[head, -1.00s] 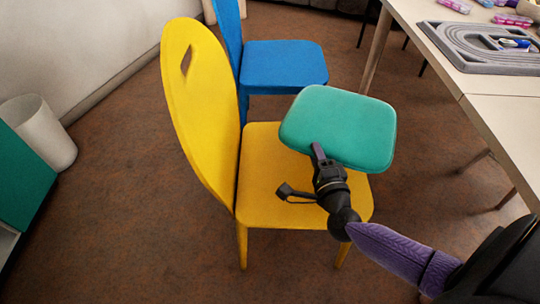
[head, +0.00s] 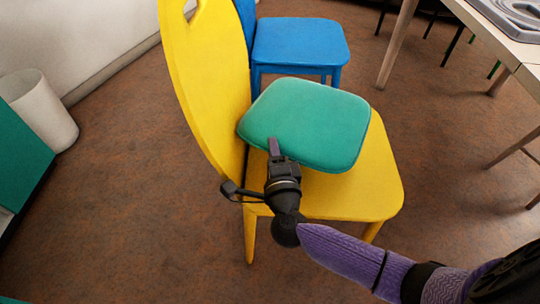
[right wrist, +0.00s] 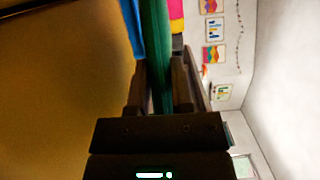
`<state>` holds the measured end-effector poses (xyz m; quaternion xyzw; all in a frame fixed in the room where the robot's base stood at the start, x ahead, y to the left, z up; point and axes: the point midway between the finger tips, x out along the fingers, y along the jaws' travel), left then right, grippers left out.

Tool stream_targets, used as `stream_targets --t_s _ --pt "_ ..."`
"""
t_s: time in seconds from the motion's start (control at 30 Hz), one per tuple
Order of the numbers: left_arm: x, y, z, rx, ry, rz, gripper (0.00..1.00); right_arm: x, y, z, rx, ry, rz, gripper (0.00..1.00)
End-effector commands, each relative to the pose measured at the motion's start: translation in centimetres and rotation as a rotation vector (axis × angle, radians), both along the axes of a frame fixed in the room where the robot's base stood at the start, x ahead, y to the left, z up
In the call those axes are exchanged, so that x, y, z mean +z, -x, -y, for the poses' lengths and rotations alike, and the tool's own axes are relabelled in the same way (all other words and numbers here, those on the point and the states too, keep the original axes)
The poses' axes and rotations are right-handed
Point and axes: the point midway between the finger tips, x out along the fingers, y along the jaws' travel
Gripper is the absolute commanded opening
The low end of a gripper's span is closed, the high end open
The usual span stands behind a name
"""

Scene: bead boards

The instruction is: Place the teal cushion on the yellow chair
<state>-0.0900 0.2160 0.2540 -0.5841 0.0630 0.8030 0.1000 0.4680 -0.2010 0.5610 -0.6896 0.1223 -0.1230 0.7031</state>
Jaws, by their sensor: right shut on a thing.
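The teal cushion (head: 308,122) is held nearly flat over the seat of the yellow chair (head: 372,190). In the head view it covers the back part of the seat, and its left edge is close to the backrest; I cannot tell whether it touches the chair. My right gripper (head: 277,160) is shut on the cushion's near edge. In the right wrist view the teal cushion (right wrist: 156,60) stands edge-on between the fingers of the right gripper (right wrist: 160,95). My left gripper is not in view.
A blue chair (head: 300,45) stands just behind the yellow chair. A white bin (head: 38,112) and a teal cabinet (head: 20,160) are at the left. A table (head: 490,40) with a grey tray (head: 515,15) is at the upper right. The brown floor between is open.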

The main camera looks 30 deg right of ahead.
Motion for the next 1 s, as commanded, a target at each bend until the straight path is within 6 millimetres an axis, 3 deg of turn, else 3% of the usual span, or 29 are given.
stream_targets --t_s 0.17,0.2,0.37,0.73,0.83,1.0 --pt "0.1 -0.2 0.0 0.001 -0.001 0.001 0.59 0.3 0.0 -0.2 0.005 0.0 0.002 0.0" --pt "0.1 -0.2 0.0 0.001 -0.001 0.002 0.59 0.3 0.0 -0.2 0.005 -0.002 0.002 0.32" --pt "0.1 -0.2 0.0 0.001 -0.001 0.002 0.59 0.3 0.0 -0.2 0.005 -0.002 0.002 0.63" --pt "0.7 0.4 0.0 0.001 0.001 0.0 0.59 0.4 0.9 -0.5 0.003 -0.003 0.0 0.63" --pt "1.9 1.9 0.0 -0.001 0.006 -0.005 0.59 0.8 2.8 -1.2 0.004 -0.004 0.0 0.63" --pt "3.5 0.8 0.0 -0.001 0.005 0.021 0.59 0.9 7.4 -2.8 0.004 -0.003 0.0 0.63"
